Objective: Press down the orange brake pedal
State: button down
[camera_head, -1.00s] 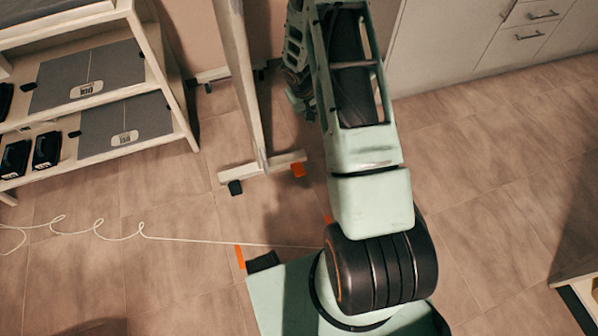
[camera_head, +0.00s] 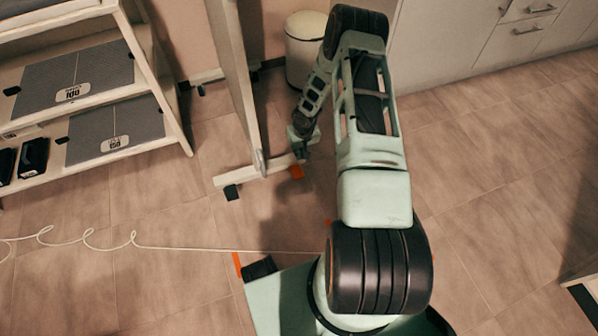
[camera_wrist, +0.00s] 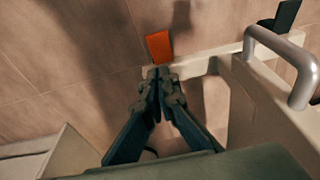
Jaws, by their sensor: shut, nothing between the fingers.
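The orange brake pedal (camera_head: 297,172) is a small flat tab at the right end of the pale foot bar of an upright wheeled stand. In the wrist view the orange pedal (camera_wrist: 159,47) sticks out from the bar just ahead of my fingertips. My gripper (camera_head: 301,154) is just behind the pedal in the head view, pointing down. In the wrist view my gripper (camera_wrist: 160,73) has its dark fingers together and empty, at the pedal's near edge. I cannot tell whether the tips touch it or how high they are.
A dark pedal (camera_head: 232,192) is at the bar's other end. The stand's upright panel (camera_head: 236,90) is left of my arm, with a metal handle (camera_wrist: 300,75). A white bin (camera_head: 305,50) stands behind. Shelves (camera_head: 165,95) are left, cabinets (camera_head: 480,35) right. A white cord (camera_head: 190,249) crosses the floor.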

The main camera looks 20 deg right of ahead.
aim_at(298, 175)
jog(key=shift+f, duration=0.1)
jog(key=f+b, duration=0.1)
jog(key=f, duration=0.3)
jog(key=f+b, duration=0.2)
jog(key=f, duration=0.2)
jog(key=w+f+b, duration=0.1)
jog(key=f+b, duration=0.1)
jog(key=f, duration=0.2)
jog(key=shift+w+f, duration=0.1)
jog(key=shift+f, duration=0.15)
jog(key=shift+f+b, duration=0.3)
jog(key=shift+f, duration=0.2)
jog(key=shift+s+p, duration=0.25)
jog(key=shift+p, duration=0.45)
